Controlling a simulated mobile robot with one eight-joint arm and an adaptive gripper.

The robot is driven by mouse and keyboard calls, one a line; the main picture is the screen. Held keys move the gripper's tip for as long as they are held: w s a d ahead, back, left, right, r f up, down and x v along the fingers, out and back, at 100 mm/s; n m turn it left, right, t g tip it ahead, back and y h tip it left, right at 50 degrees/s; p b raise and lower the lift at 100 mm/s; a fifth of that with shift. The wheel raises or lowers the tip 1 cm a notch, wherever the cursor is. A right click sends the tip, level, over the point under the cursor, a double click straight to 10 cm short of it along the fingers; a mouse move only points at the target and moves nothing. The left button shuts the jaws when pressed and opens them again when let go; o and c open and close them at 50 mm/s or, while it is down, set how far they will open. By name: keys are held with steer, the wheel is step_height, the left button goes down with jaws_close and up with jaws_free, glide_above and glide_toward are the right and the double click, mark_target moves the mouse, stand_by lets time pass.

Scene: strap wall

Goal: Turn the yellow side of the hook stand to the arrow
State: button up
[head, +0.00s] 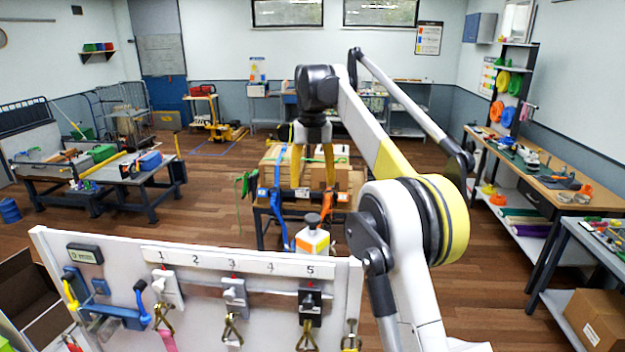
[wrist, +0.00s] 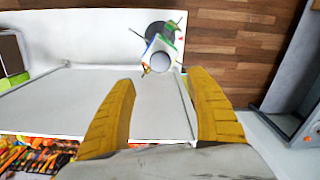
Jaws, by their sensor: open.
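The hook stand (head: 312,241) is a small upright block with a dark round knob on top, behind the white panel in the head view. In the wrist view the hook stand (wrist: 161,50) shows from above, with green, blue, white and yellow parts and thin hooks sticking out. A small red mark (wrist: 180,40), perhaps the arrow, lies just to its right. Which side faces it is too small to tell. My gripper (head: 314,180) points down with its yellow fingers apart and empty. In the wrist view my gripper (wrist: 161,80) has the stand beyond its fingertips, not between them.
A white panel (head: 125,250) with numbered hooks and straps stands in front. A strapped cardboard load (head: 345,180) on a stand is behind the gripper. Workbenches line the right side (head: 560,195) and left side (head: 140,175). Wooden floor between them is mostly clear.

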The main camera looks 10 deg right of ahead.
steer(key=shift+r, duration=0.45)
steer(key=shift+c, duration=0.4)
